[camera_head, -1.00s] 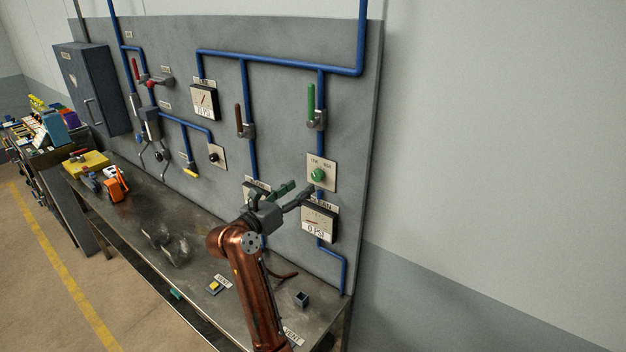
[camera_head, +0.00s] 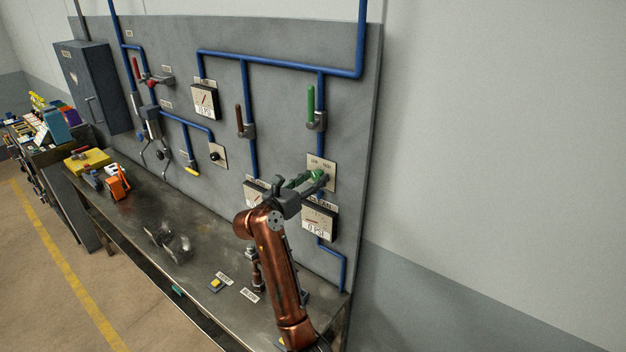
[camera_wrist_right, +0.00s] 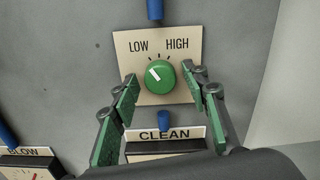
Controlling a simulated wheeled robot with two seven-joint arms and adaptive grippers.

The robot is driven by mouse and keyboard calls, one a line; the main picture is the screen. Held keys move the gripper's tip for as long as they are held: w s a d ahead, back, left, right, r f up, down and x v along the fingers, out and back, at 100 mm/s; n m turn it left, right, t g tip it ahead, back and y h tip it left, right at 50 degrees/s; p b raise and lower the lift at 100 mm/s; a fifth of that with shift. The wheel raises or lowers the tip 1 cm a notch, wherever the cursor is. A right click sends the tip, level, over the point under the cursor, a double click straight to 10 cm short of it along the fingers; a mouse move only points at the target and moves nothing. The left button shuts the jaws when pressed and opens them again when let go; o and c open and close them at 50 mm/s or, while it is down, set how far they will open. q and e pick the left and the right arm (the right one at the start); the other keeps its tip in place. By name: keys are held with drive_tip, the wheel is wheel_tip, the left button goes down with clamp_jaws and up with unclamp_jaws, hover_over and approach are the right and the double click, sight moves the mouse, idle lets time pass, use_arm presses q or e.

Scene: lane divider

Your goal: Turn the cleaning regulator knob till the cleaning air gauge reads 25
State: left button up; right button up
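The round green cleaning regulator knob (camera_wrist_right: 160,75) sits on a pale plate marked LOW and HIGH. Its white mark points up and left, toward LOW. In the head view the knob (camera_head: 317,174) is partly covered by my right gripper (camera_head: 311,181). In the wrist view the right gripper (camera_wrist_right: 161,80) is open, with one green-padded finger on each side of the knob and gaps between. The cleaning air gauge (camera_head: 319,222) below appears to read 0 PSI. In the wrist view its CLEAN label (camera_wrist_right: 164,135) shows, but its face is hidden. My left gripper is not in view.
A green-handled valve (camera_head: 311,108) is above the knob, and a brown-handled valve (camera_head: 240,120) is to its left. The blow gauge (camera_head: 252,194) is left of the gripper. Blue pipes run over the grey panel (camera_head: 280,95). The workbench (camera_head: 205,255) lies below.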

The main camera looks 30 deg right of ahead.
drive_tip(key=c, duration=1)
drive_tip(key=shift+f+m+b, duration=0.15)
drive_tip(key=shift+m+b, duration=0.25)
drive_tip(key=shift+b, duration=0.4)
drive_tip(key=m+b, duration=0.8)
drive_tip(key=b, duration=0.2)
drive_tip(key=shift+f+b, duration=0.1)
drive_tip(key=shift+b, duration=0.25)
drive_tip(key=shift+r+m+b, duration=0.2)
drive_tip(key=shift+m+b, duration=0.9)
drive_tip(key=shift+m, duration=0.1)
drive_tip(key=o, duration=1.1)
drive_tip(key=shift+o, duration=0.2)
